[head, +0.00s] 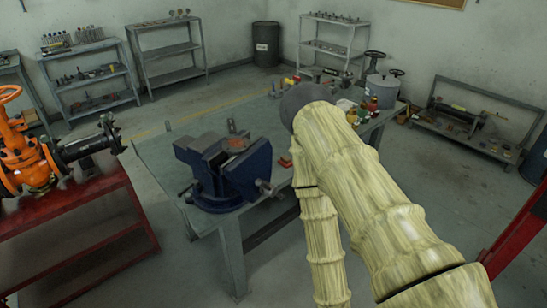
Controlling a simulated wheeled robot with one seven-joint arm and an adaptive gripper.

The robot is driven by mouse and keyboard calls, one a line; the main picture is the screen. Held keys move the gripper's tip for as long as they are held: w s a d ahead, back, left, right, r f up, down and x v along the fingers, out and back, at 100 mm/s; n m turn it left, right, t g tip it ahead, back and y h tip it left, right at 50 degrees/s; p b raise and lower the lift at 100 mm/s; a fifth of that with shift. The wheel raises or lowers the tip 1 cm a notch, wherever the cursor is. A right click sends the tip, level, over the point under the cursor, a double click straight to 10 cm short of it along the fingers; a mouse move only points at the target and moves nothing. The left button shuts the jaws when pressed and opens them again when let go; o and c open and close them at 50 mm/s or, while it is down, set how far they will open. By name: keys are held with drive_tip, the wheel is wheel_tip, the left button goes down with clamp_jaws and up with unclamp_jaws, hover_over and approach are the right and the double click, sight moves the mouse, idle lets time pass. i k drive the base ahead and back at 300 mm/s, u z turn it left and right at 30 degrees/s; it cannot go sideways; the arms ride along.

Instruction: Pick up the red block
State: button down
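A small flat red piece (285,162) lies on the workbench just right of the blue vise; it may be the red block, but it is too small to tell its shape. My arm, with a pale bamboo-like surface, reaches up from the lower right across the bench and hides part of the bench top. I cannot make out my gripper in the head view, nor whether it holds anything.
The blue vise (225,170) stands at the near end of the grey workbench (180,138). A grey pot (382,90) and several small coloured items crowd its far right. An orange gate valve (28,155) sits on a red stand (95,210) at left. Shelves line the walls.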

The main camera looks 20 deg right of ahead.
sight(285, 162)
drive_tip(key=z, duration=2.3)
drive_tip(key=i, duration=1.75)
drive_tip(key=u, duration=2)
